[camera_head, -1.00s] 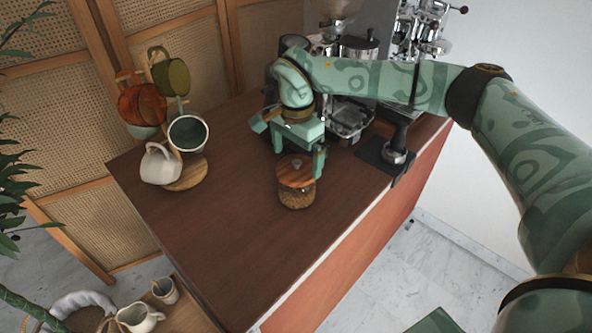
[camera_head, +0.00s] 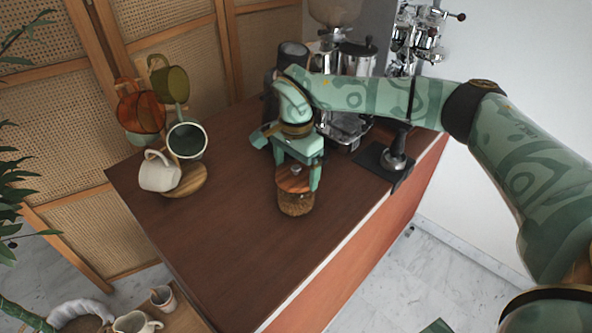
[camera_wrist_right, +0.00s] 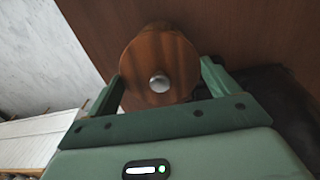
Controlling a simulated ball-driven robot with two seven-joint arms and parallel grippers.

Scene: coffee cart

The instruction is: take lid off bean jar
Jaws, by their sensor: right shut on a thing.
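The lid (camera_wrist_right: 150,52) also shows in the right wrist view, knob towards the camera. My right gripper (camera_head: 296,186) comes down from above with one finger on each side of the lid, shut on it. The fingers and palm hide part of the lid in the head view. My left gripper is not in view.
A cup stand with hanging cups (camera_head: 142,112) and a wooden base (camera_head: 192,182) stands at the left. Behind my right gripper is the coffee machine (camera_head: 345,130), with a tamper (camera_head: 395,158) on a dark mat to the right. The counter's front is clear.

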